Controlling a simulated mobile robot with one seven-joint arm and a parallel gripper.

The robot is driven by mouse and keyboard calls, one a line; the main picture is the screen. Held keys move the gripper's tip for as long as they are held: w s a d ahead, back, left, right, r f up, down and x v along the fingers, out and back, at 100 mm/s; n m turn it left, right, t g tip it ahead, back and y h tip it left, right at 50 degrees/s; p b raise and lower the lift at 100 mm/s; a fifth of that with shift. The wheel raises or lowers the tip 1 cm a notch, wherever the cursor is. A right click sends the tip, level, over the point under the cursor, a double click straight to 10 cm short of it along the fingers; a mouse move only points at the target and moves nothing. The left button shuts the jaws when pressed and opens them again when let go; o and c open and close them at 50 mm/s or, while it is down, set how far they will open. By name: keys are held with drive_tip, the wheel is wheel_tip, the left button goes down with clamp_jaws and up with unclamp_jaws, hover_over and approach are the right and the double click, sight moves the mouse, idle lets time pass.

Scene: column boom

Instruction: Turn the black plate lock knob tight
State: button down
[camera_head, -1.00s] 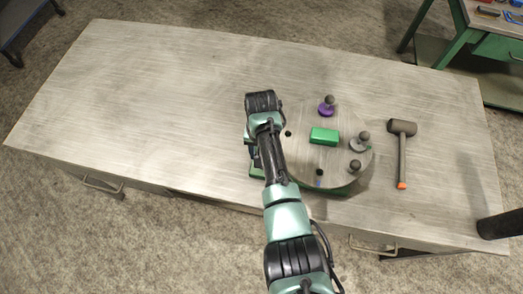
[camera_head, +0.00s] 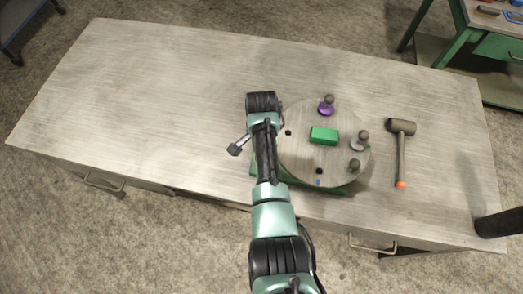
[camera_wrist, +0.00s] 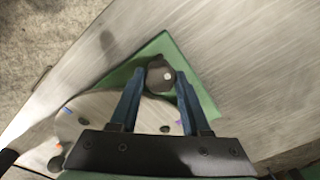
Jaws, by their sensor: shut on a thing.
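The black plate lock knob (camera_wrist: 160,75) shows in the wrist view as a dark round top at a corner of the green base plate (camera_wrist: 205,97), beside the round grey plate (camera_wrist: 96,104). My gripper (camera_wrist: 161,74) has its blue fingers closed on the knob from both sides. In the head view the round plate (camera_head: 298,156) lies on the bench, and my arm covers the knob and the fingers. How tight the knob is cannot be told.
The plate bears a green block (camera_head: 324,135), a purple-based knob (camera_head: 326,107) and grey knobs (camera_head: 359,142) on its right side. A mallet (camera_head: 401,152) lies to the right on the bench (camera_head: 150,100). The bench's left half is clear.

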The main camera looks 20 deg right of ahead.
drive_tip(key=shift+d+m, duration=0.1)
drive_tip(key=shift+m, duration=0.3)
drive_tip(key=shift+c, duration=1.8)
unclamp_jaws()
wheel_tip(320, 180, up, 13)
drive_tip(key=b, duration=0.1)
drive_tip(key=shift+b, duration=0.4)
